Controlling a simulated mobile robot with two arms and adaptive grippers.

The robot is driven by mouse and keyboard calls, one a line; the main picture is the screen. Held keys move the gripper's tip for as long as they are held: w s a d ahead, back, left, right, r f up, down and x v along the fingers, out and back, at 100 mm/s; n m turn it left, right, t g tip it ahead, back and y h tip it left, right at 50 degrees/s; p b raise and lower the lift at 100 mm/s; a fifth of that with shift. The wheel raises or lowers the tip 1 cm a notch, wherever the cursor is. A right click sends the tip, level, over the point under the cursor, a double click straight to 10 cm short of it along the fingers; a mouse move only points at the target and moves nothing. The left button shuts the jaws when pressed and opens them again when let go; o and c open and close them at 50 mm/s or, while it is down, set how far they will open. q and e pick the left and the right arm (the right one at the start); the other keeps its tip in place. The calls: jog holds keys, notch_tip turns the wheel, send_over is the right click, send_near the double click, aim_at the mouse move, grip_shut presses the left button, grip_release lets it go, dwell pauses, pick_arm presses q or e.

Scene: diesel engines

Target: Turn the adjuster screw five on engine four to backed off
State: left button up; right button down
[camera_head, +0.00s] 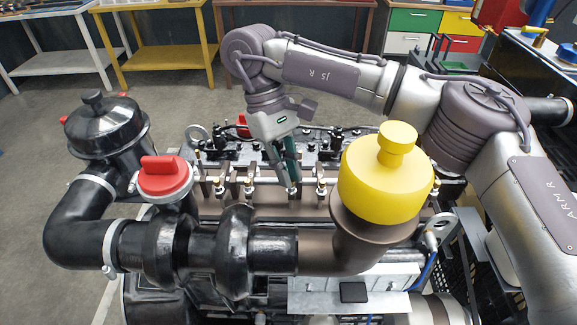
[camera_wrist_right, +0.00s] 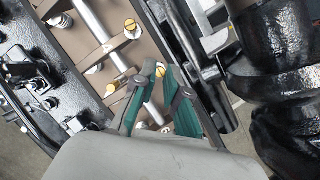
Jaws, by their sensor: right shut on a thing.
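The engine, with its brown rocker tray (camera_head: 225,207), fills the middle of the head view. Several rocker arms with brass adjuster screws run in a row across it. My right gripper (camera_head: 295,189) reaches down to this row from above. In the right wrist view, my right gripper (camera_wrist_right: 161,70) has its green fingers closed around a slotted brass adjuster screw (camera_wrist_right: 160,72). Its slot angle is hard to read. Another brass adjuster screw (camera_wrist_right: 130,25) on a rocker arm stands free nearby. My left gripper is not in view.
A yellow cap (camera_head: 385,180) on a brown pipe stands right of the gripper. A black pipe (camera_head: 190,250) runs along the front, with a red cap (camera_head: 165,176) at left. Benches and coloured drawers (camera_head: 410,30) stand behind. Grey floor lies open at the left.

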jog(key=shift+r+n, duration=0.1)
jog(key=shift+n, duration=0.3)
jog(key=c, duration=1.2)
grip_release()
jog(key=v, duration=0.7)
jog(key=shift+a+r, duration=0.15)
